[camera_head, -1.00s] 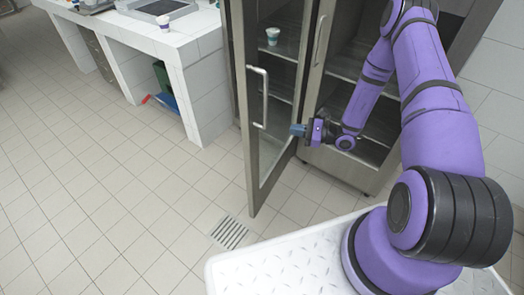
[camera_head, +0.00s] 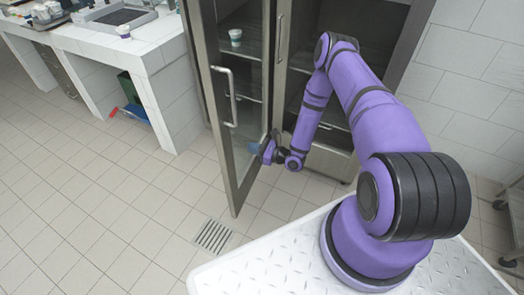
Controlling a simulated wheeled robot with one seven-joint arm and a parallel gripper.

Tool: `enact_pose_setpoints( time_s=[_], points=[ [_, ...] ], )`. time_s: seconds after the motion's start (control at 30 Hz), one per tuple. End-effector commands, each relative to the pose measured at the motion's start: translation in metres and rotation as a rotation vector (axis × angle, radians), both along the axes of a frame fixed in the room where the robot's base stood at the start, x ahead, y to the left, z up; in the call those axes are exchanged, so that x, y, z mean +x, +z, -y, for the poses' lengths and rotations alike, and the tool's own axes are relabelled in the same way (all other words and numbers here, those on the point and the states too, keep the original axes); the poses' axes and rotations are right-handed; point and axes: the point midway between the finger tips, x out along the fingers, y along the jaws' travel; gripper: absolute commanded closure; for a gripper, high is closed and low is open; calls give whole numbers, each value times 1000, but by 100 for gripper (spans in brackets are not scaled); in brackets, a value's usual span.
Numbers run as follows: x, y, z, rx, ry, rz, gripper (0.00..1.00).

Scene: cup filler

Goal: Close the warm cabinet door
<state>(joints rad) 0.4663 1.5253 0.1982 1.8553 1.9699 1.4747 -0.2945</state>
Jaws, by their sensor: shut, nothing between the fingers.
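The warm cabinet (camera_head: 318,160) is a tall metal-framed unit with shelves inside. Its glass door (camera_head: 228,165) stands swung open towards me, with a long upright handle (camera_head: 232,97) on its near stile. My gripper (camera_head: 253,148) is low beside the far part of the door, at the glass. Its fingers are partly hidden or blurred there, and I cannot tell whether they touch the door. It holds nothing visible. A second handle (camera_head: 280,40) shows on an upright frame to the right. A small white cup (camera_head: 235,36) is seen on a shelf.
A white tiled counter (camera_head: 150,57) stands on the left with a cup (camera_head: 123,31) and a tray on it. A green bin (camera_head: 128,88) is under it. The tiled floor in front of the door is clear around a drain grate (camera_head: 212,236). A metal trolley stands at far right.

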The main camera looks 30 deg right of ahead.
Motion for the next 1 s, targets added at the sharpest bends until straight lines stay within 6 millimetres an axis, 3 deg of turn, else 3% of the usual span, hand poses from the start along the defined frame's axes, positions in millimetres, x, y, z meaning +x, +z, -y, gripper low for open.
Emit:
enact_pose_setpoints(
  time_s=[0.2, 0.4, 1.0],
  points=[
    [28, 1, -28, 1, 3, 2, 100],
    [44, 0, -42, 1, 3, 1, 100],
    [50, 0, -49, 1, -5, 0, 100]
  ],
)
